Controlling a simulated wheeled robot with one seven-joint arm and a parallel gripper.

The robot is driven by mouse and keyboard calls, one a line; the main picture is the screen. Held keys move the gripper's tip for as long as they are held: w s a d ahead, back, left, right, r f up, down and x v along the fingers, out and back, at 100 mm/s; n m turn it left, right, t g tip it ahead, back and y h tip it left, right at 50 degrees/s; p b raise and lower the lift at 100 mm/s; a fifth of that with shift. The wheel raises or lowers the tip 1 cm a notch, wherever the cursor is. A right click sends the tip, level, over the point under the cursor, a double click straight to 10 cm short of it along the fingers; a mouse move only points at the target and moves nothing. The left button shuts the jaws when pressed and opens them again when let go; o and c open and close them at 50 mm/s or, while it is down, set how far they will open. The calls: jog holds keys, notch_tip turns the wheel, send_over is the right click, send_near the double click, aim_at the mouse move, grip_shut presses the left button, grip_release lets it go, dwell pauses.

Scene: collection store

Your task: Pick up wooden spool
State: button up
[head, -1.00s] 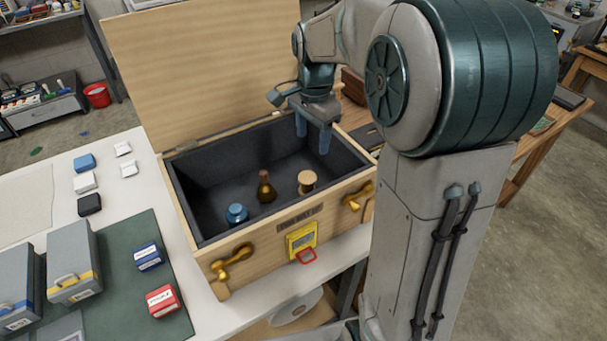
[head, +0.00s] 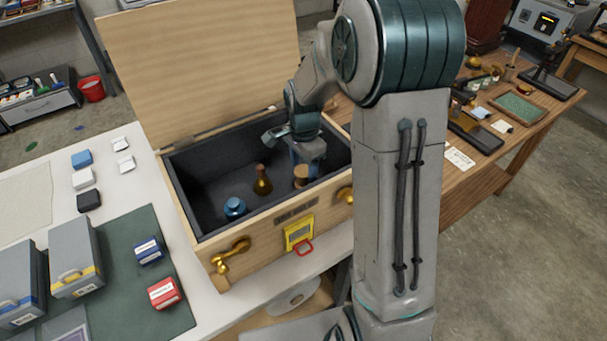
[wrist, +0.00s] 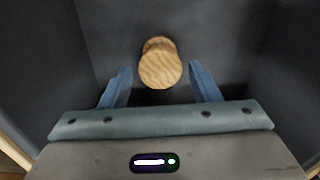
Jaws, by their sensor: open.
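The wooden spool (head: 300,174) stands on the dark floor of the open wooden box (head: 265,226), near its right side. In the wrist view the spool (wrist: 160,68) is seen from above, with a round grained top. My gripper (head: 306,172) is inside the box at the spool, partly covering it in the head view. In the wrist view my gripper (wrist: 160,82) is open, with one blue finger to each side of the spool's near part and gaps between. I cannot tell whether the fingertips reach down beside it.
A brown bottle (head: 262,180) and a blue jar (head: 234,208) stand left of the spool in the box. The box walls are close around my gripper, and the raised lid (head: 195,70) stands behind. Small cartons lie on the table to the left.

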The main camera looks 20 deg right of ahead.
jog(key=shift+f, duration=1.35)
jog(key=shift+a, duration=0.1)
jog(key=c, duration=0.8)
jog(key=shift+r, duration=0.1)
